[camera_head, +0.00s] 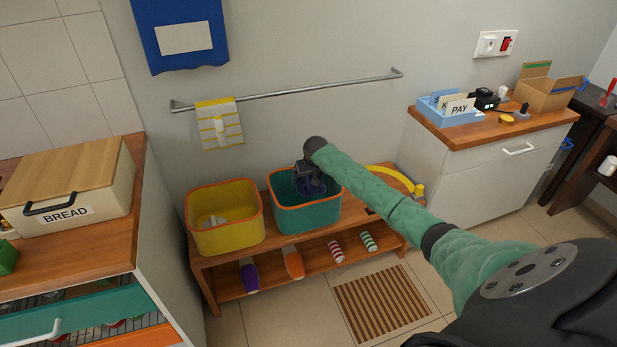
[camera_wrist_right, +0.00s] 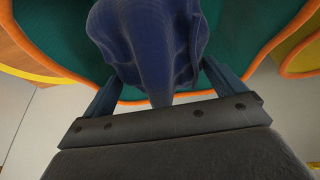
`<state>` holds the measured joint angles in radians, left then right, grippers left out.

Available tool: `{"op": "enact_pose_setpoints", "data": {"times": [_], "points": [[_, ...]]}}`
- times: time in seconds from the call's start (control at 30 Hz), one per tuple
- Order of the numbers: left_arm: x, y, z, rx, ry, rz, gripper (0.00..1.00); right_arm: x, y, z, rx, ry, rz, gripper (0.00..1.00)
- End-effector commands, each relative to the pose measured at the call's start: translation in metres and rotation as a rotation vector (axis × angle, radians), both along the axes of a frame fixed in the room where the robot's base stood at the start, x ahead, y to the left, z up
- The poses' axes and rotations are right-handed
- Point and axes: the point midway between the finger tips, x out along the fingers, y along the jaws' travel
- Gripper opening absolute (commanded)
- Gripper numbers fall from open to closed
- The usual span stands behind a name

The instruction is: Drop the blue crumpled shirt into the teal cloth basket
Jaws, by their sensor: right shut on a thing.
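The teal cloth basket (camera_head: 293,214) with an orange rim stands on a wooden bench in the head view. It also fills the upper part of the right wrist view (camera_wrist_right: 57,38). My right gripper (camera_head: 312,188) is over the basket's opening, pointing down, and is shut on the blue crumpled shirt (camera_wrist_right: 150,45). The shirt hangs between the fingers, within the basket's outline; it shows as a small dark blue patch in the head view. I cannot tell whether it touches the basket's inside. My left gripper is not in view.
A yellow basket (camera_head: 226,235) with something pale inside stands left of the teal one on the wooden bench (camera_head: 205,265). Several slippers or socks lie on the lower shelf. A yellow curved thing (camera_head: 400,178) lies at the right end. A towel rail (camera_head: 300,90) is on the wall above.

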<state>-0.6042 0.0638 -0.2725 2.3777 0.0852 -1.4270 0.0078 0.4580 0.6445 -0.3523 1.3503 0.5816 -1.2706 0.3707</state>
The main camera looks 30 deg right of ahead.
Motion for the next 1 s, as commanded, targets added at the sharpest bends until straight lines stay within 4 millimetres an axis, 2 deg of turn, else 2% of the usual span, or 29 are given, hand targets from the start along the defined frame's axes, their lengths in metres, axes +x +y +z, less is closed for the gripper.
{"op": "enact_pose_setpoints", "data": {"times": [0.37, 0.4, 0.43, 0.73, 1.0], "points": [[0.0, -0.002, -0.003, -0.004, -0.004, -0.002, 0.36, 0.0, 0.0, -0.001, 0.0, -0.001, 0.0, 0.7], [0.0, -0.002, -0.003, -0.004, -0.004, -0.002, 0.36, 0.0, 0.0, -0.001, 0.0, -0.001, 0.0, 0.99], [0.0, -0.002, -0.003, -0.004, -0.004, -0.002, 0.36, 0.0, 0.0, -0.001, 0.0, -0.001, 0.0, 1.0], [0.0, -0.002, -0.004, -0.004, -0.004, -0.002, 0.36, -0.001, 0.0, 0.003, 0.0, -0.001, 0.0, 1.0], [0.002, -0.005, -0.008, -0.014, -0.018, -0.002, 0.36, -0.015, 0.003, 0.037, -0.001, -0.003, 0.002, 1.0]]}}
